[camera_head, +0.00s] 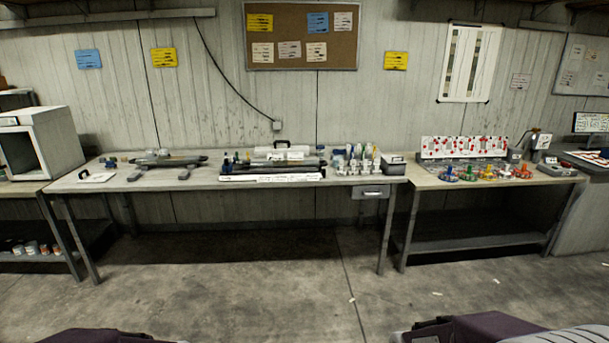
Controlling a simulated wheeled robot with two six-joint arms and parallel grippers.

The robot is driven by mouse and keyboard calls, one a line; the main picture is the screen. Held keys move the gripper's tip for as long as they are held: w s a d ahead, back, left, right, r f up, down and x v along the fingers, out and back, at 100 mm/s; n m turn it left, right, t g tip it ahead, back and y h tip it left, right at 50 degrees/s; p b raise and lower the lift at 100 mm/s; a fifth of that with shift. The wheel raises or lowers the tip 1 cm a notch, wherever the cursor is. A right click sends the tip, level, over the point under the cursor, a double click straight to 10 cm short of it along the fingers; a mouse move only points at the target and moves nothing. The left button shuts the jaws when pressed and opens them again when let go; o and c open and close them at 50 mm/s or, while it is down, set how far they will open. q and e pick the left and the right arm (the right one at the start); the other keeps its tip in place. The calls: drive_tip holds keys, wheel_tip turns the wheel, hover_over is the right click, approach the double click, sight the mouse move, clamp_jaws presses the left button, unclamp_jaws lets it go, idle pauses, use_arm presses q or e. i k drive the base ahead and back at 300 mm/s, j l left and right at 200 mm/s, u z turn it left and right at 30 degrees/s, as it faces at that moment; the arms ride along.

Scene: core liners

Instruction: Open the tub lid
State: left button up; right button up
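A white, low tub-like piece with a dark handle on top (281,153) stands at the back of the middle table, behind a long grey cylinder in a tray. It is partly hidden by what stands in front. A flat white plate with a small dark handle (97,177) lies at the table's left end. I cannot tell for sure which of the two is the tub lid. Dark purple parts of my arms show at the bottom edge, far from the table. Neither gripper's fingertips can be made out.
The middle table (240,183) also carries a grey cylinder on a stand (165,160) and a rack of bottles (357,160). A white cabinet (40,142) stands left. The right table (420,180) holds coloured items. The floor in front (230,290) is open.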

sight(390, 158)
drive_tip(key=i+j+z, duration=0.2)
drive_tip(key=i, duration=0.45)
drive_tip(key=i+z, duration=0.2)
drive_tip(key=i, duration=0.4)
drive_tip(key=i+j+z, duration=0.2)
drive_tip(key=i+j, duration=0.15)
drive_tip(key=i, duration=0.25)
drive_tip(key=i+j+z, duration=0.15)
drive_tip(key=i+j, duration=0.2)
drive_tip(key=i, duration=0.25)
drive_tip(key=i+j+z, duration=0.2)
drive_tip(key=i+j, duration=0.25)
drive_tip(key=i, duration=0.1)
